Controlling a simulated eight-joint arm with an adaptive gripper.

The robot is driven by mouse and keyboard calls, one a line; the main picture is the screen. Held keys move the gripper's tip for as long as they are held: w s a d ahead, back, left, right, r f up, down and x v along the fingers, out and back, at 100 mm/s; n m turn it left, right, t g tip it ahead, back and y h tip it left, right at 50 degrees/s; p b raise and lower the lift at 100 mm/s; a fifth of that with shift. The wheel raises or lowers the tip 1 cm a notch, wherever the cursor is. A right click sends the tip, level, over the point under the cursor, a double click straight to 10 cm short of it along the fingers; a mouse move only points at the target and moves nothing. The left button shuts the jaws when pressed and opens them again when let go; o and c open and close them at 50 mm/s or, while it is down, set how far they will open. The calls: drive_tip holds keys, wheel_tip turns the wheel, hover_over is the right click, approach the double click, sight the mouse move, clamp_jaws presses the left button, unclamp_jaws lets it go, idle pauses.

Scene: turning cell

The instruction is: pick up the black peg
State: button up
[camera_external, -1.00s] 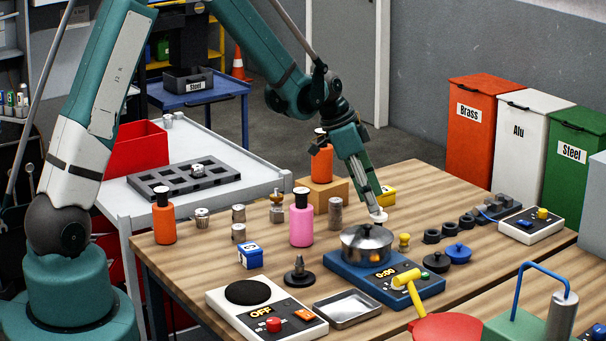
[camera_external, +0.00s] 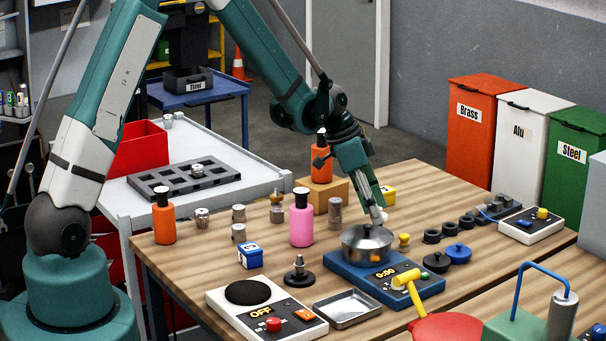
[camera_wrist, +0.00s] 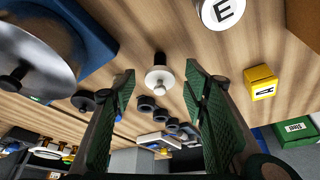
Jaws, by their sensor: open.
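I cannot tell with certainty which thing is the black peg. A black disc with an upright grey stem (camera_external: 299,277) stands left of the metal tray. Several dark, short ring-like pieces (camera_external: 450,229) stand in a row at the right; they also show in the wrist view (camera_wrist: 160,115). My gripper (camera_external: 381,220) points down just behind the pot. In the wrist view my gripper (camera_wrist: 160,80) is open, with nothing between its pads touching them.
A metal pot (camera_external: 366,243) sits on the blue scale (camera_external: 425,287) close to my gripper. A yellow pawn-like piece (camera_external: 404,241), a black lid (camera_external: 436,262) and a blue lid (camera_external: 459,251) are right of it. A yellow box (camera_wrist: 262,83) lies right of the fingers.

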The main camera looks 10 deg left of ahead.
drive_tip(key=shift+x, duration=1.6)
drive_tip(key=c, duration=1.1)
